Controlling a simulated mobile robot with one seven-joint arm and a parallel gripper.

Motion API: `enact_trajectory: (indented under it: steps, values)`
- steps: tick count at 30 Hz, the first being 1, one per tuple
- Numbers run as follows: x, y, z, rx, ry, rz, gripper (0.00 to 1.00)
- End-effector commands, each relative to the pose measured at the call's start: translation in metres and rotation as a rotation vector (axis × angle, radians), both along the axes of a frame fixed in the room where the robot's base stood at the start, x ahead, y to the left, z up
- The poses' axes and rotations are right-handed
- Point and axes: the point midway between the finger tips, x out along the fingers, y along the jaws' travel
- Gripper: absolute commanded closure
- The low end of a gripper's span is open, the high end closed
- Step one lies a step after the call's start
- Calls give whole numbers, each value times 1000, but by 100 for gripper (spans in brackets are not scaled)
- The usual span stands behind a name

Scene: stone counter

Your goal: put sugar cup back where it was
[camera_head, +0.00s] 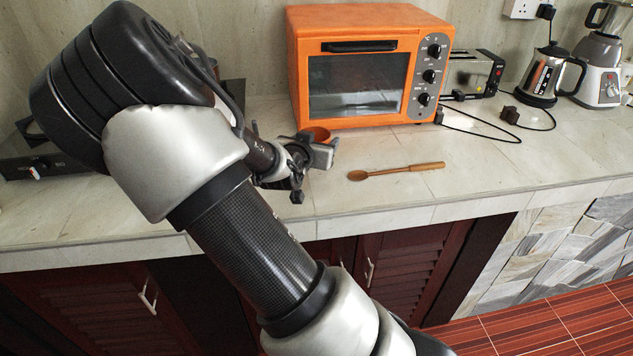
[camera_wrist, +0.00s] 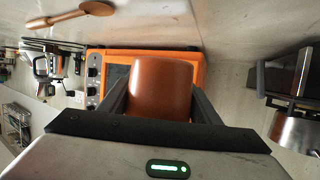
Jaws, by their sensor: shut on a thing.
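The sugar cup is an orange-brown cup (camera_wrist: 160,88) between the two fingers in the wrist view. In the head view a small part of the cup (camera_head: 318,133) shows beside my gripper (camera_head: 308,158), in front of the orange oven. My gripper (camera_wrist: 160,105) is shut on the cup, with a finger on each side of it. The gripper covers much of the cup in the head view. I cannot tell whether the cup touches the counter.
An orange oven (camera_head: 362,85) stands behind the gripper. A wooden spoon (camera_head: 395,171) lies on the counter (camera_head: 480,165) to the right. A toaster (camera_head: 472,72), kettle (camera_head: 545,76) and blender (camera_head: 600,60) stand farther right, with cables lying near them. A dark stove (camera_head: 45,160) is at left.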

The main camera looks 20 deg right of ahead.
Motion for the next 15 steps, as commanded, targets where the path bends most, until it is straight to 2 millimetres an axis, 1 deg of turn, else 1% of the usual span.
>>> enact_trajectory:
  steps: [1, 3, 11, 15]
  values:
    - [-1, -1, -14, -2, 3, -1, 71]
    - [0, -1, -25, -2, 2, -1, 71]
    - [0, -1, -46, -1, 1, 1, 71]
    - [0, 0, -68, -2, 3, 1, 71]
